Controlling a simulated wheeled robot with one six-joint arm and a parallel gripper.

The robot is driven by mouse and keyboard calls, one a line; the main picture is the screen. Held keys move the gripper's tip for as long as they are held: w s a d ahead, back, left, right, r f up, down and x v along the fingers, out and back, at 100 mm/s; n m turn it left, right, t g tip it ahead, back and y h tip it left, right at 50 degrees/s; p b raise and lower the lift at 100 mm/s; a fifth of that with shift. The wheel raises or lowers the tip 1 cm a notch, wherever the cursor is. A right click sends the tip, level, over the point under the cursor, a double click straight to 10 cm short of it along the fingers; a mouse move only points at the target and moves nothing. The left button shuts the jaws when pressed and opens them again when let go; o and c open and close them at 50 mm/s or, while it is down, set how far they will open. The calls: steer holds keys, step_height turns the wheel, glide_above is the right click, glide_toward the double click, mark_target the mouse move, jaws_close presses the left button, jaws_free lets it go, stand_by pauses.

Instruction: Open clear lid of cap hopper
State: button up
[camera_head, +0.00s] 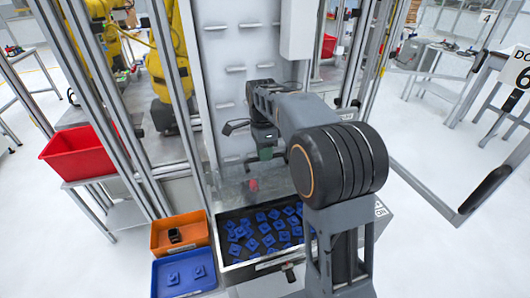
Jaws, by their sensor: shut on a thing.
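The cap hopper (224,268) is a dark open-topped bin in the lower middle of the head view, holding many blue caps (266,240). Its clear lid (235,190) seems to stand raised at the back of the bin, as a see-through panel, and the caps in front show uncovered. My gripper (265,153) is above the back of the hopper, pointing down at the panel's upper edge. It is shut on what looks like the lid's edge. The fingertips are small and dark here, and my arm hides the hopper's right side.
An orange bin (180,247) with a dark item and a blue tray (184,284) with blue parts stand left of the hopper. A red bin (78,152) sits farther left. Metal frame posts and a grey slotted panel (239,95) rise behind. Open floor lies at right.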

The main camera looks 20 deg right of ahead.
mark_target(269, 170)
jaws_close()
steer(key=s, duration=0.3)
steer(key=shift+s+r, duration=0.2)
steer(key=shift+r, duration=0.05)
steer(key=o, duration=0.6)
jaws_free()
